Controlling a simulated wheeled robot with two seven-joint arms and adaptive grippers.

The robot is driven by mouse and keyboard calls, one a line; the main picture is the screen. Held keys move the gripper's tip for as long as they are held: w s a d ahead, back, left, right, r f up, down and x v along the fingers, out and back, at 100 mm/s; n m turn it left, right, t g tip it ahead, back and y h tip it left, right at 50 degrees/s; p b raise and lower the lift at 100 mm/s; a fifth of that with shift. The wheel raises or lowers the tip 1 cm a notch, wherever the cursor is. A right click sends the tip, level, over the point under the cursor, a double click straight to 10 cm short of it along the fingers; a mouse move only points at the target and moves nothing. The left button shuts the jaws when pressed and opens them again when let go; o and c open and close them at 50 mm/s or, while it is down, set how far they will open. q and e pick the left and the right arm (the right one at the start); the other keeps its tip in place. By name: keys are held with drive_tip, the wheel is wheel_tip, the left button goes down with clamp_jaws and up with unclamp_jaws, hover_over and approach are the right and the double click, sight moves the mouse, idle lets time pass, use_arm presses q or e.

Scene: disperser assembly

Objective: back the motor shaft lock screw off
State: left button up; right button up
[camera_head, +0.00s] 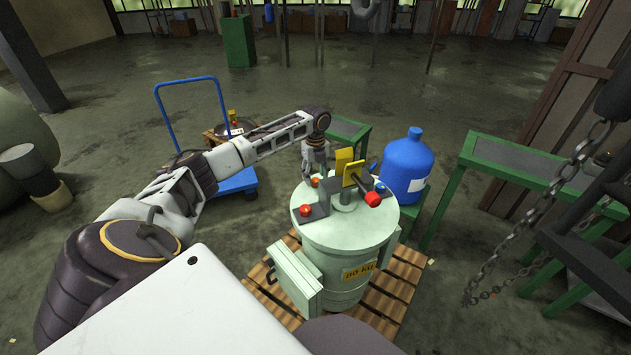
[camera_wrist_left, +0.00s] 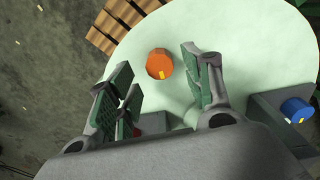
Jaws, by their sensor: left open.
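The pale green disperser vessel (camera_head: 345,238) stands on a wooden pallet, with several coloured knobs on its top. A blue knob (camera_head: 380,187) sits at the right. In the left wrist view, an orange-red knob (camera_wrist_left: 159,64) with a yellow mark appears between the open, empty fingers of my left gripper (camera_wrist_left: 157,72). The blue knob (camera_wrist_left: 295,110) is at the right. I cannot tell which knob is the lock screw. My right gripper is out of view.
Yellow plates (camera_head: 346,163) and a red-ended handle (camera_head: 373,199) rise from the vessel's top beside my left gripper. A blue bottle (camera_head: 406,165) stands close behind at right. A chain (camera_head: 545,215) hangs at right, and a blue trolley (camera_head: 236,182) stands behind my left arm.

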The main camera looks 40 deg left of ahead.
use_arm(q)
drive_tip(key=shift+f, duration=1.2)
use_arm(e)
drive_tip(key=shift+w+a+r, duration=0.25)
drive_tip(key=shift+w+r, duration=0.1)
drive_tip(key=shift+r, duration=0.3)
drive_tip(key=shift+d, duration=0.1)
use_arm(q)
drive_tip(key=c, duration=1)
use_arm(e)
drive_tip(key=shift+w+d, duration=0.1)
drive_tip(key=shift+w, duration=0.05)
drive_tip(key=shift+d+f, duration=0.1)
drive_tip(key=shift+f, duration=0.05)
